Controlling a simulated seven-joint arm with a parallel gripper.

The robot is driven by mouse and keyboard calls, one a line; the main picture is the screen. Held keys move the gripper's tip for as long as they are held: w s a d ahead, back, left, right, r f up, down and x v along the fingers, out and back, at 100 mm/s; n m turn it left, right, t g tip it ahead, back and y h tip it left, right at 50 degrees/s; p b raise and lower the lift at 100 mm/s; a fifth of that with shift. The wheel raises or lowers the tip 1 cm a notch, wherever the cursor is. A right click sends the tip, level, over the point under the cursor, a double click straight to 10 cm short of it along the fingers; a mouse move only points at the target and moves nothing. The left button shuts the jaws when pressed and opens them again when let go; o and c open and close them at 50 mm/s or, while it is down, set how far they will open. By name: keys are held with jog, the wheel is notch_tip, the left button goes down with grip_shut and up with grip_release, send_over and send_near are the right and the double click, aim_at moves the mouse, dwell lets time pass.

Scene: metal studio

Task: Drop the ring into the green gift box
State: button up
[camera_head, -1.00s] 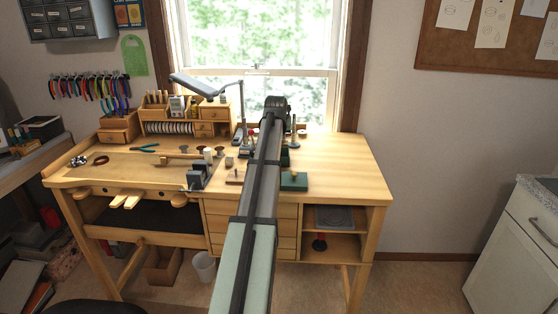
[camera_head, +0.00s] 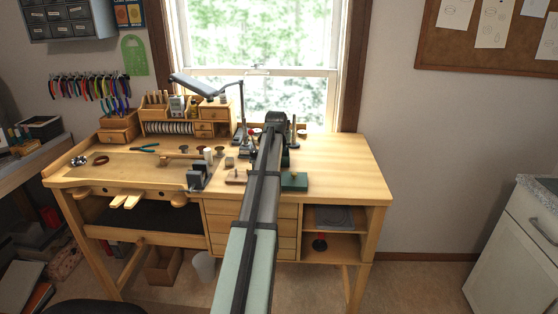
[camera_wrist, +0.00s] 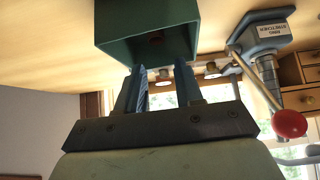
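The green gift box (camera_head: 294,182) stands on the bench, just right of my arm in the head view. In the upside-down wrist view, the open green box (camera_wrist: 118,42) is at the top centre, its opening facing my gripper (camera_wrist: 161,72). My two fingers stand apart at the rim of the box, with no ring visible between them. A small, dim reddish spot shows inside the box; I cannot tell whether it is the ring. My gripper's fingers are hidden behind my arm in the head view.
A small vise (camera_head: 197,178) and other tools crowd the left of the bench. The bench top (camera_head: 340,160) right of the box is clear.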

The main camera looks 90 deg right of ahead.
jog(key=o, duration=0.3)
jog(key=v, duration=1.4)
jog(key=shift+w+f, duration=0.1)
jog(key=shift+f, duration=0.05)
dwell(0.3)
